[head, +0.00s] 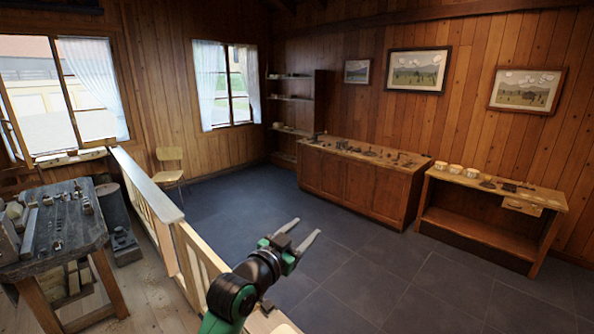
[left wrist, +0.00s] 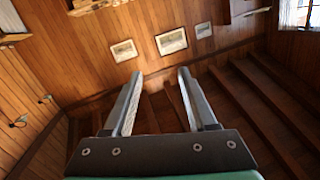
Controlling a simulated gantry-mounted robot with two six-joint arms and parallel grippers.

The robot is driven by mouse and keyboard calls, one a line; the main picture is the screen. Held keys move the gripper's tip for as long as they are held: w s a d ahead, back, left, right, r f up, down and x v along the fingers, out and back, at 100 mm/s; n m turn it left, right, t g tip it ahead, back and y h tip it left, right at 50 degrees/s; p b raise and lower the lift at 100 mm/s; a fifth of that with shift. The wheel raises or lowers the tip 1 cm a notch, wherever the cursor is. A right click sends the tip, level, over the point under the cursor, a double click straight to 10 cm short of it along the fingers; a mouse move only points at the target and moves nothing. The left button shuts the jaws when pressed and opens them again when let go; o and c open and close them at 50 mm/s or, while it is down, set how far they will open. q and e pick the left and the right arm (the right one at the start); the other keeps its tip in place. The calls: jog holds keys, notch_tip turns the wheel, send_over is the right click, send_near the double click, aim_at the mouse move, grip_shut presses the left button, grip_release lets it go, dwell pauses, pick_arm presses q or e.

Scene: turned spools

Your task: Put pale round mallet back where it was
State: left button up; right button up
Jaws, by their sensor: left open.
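I cannot make out a pale round mallet in either view. My left gripper (head: 306,228) is open and empty, held up in the air beside the wooden railing in the head view. Its two fingers also show apart in the left wrist view (left wrist: 160,74), with nothing between them. My right gripper is in neither view.
A dark workbench (head: 50,262) with several small tools stands at the left. The railing (head: 150,190) runs between it and the tiled floor. A long wooden counter (head: 350,185) and a side table (head: 490,240) hold small items along the far wall. The tiled floor is mostly clear.

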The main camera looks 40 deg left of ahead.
pick_arm(q)
jog(key=s+d+r+t+h, duration=0.1)
jog(key=s+d+r+t, duration=0.3)
jog(key=r, duration=0.4)
jog(key=s+d+r+t+h, duration=0.1)
jog(key=s+d+r+t, duration=0.15)
jog(key=d+r, duration=0.55)
jog(key=s+d+r+t+h, duration=0.1)
jog(key=s+d+r+t, duration=0.1)
jog(key=s+r, duration=0.4)
jog(key=s+d+r+t+h, duration=0.2)
jog(key=s+d+r, duration=0.2)
jog(key=s, duration=0.5)
notch_tip(320, 180, up, 2)
jog(key=shift+s+r+m, duration=0.1)
jog(key=shift+s+m, duration=0.15)
jog(key=shift+m, duration=0.05)
